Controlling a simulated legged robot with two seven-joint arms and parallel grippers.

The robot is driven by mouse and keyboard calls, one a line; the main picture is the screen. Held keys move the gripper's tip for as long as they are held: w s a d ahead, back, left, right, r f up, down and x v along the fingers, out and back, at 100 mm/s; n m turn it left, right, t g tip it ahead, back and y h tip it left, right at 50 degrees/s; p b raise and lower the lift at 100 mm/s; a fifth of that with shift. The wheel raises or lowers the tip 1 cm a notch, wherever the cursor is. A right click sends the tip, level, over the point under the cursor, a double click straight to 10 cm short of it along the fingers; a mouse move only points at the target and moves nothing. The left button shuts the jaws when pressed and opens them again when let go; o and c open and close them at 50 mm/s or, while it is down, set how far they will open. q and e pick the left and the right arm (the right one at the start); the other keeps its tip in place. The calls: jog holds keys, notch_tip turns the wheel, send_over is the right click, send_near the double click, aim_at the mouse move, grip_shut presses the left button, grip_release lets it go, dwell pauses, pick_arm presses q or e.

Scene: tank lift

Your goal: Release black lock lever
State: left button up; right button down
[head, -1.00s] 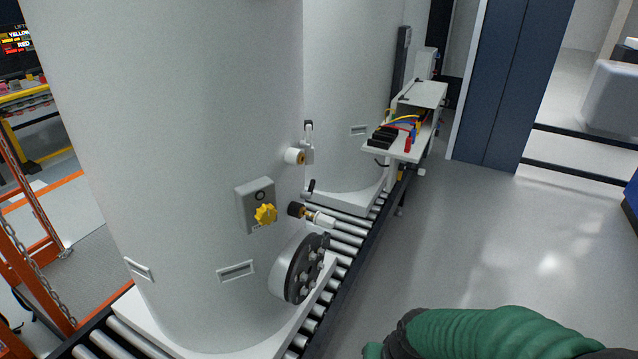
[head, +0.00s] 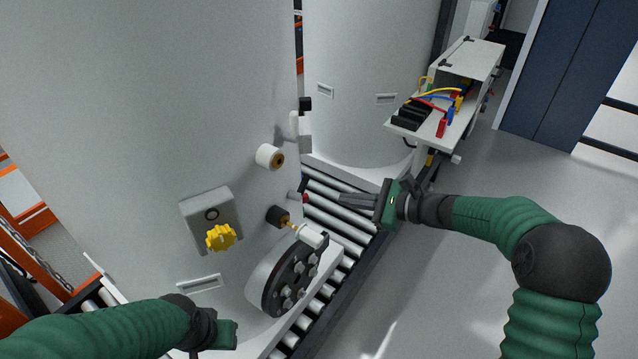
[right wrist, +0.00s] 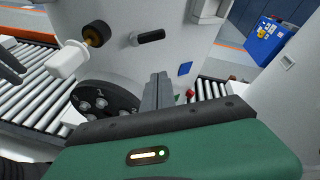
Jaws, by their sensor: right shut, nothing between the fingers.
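A small black lever (head: 304,185) sticks out from the side of the large white tank (head: 130,110), beside the brass-and-black fitting (head: 281,216). In the right wrist view a black lever (right wrist: 148,37) lies roughly level on the tank, above and left of the fingertips. My right gripper (head: 343,200) is shut and empty. Its fingers point left toward the lever, with a gap between them. My left gripper (head: 228,336) is low at the front of the tank; its fingers are not clear.
A yellow knob (head: 221,237) on a grey box (head: 211,215) and a bolted black flange (head: 291,275) stick out of the tank. Conveyor rollers (head: 335,212) run beneath. A white cart (head: 470,60) with coloured cables stands behind my right gripper. The grey floor at right is open.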

aim_at(299, 187)
jog(key=w+a, duration=0.1)
jog(key=a, duration=0.2)
jog(key=w+a+p, duration=0.1)
jog(key=a, duration=0.1)
jog(key=w+a+p, duration=0.1)
jog(key=w+a, duration=0.1)
jog(key=a, duration=0.1)
jog(key=shift+a+f, duration=0.15)
jog(key=shift+a, duration=0.15)
jog(key=shift+s+d+r, duration=0.15)
jog(key=shift+d+r, duration=0.1)
jog(key=shift+d, duration=0.1)
jog(key=shift+f, duration=0.1)
